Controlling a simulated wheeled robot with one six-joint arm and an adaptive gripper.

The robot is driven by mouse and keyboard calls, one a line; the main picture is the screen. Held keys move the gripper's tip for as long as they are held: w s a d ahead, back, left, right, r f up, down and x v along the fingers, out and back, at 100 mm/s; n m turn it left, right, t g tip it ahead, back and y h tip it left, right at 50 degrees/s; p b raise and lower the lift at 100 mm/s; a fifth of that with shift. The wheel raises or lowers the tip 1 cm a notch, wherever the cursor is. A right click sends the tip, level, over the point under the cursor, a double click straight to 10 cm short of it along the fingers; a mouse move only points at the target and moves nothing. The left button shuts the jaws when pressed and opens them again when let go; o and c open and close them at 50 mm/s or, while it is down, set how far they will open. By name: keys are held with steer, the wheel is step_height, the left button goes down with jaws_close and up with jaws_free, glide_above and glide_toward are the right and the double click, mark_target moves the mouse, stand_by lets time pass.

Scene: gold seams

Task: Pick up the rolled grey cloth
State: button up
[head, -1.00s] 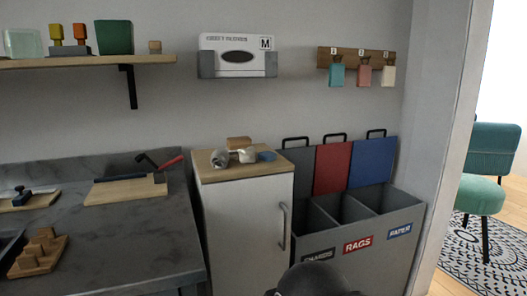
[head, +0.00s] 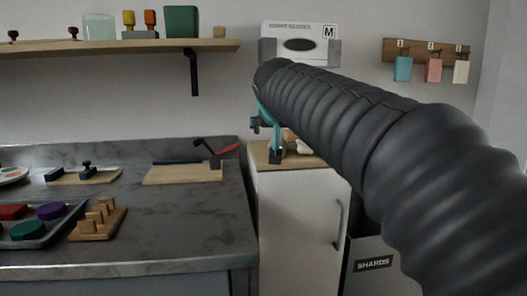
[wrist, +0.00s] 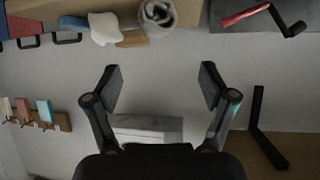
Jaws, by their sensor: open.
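The rolled grey cloth (wrist: 158,17) lies at the top edge of the wrist view, on the wooden top of the white cabinet (wrist: 188,12). Its spiral end faces the camera. My gripper (wrist: 162,84) is open and empty, its two fingers spread apart with grey wall behind them. The roll lies beyond the fingertips, toward the top of the picture, roughly in line with the gap. In the head view my gripper (head: 268,135) is over or in front of the left part of the cabinet top. It and my arm hide most of what lies there, so I cannot make out the roll.
Beside the roll are a white object (wrist: 103,28), a blue one (wrist: 73,23) and a wooden block (wrist: 132,39). A glove box (head: 298,44) hangs on the wall behind. A shelf (head: 120,46) is at upper left. A red-handled tool (head: 222,150) lies on the counter.

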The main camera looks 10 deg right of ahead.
steer(key=x, duration=0.8)
steer(key=shift+f+x, duration=0.25)
steer(key=shift+x, duration=2.3)
steer(key=shift+s, duration=0.15)
steer(key=c, duration=1)
steer(key=shift+c, duration=0.2)
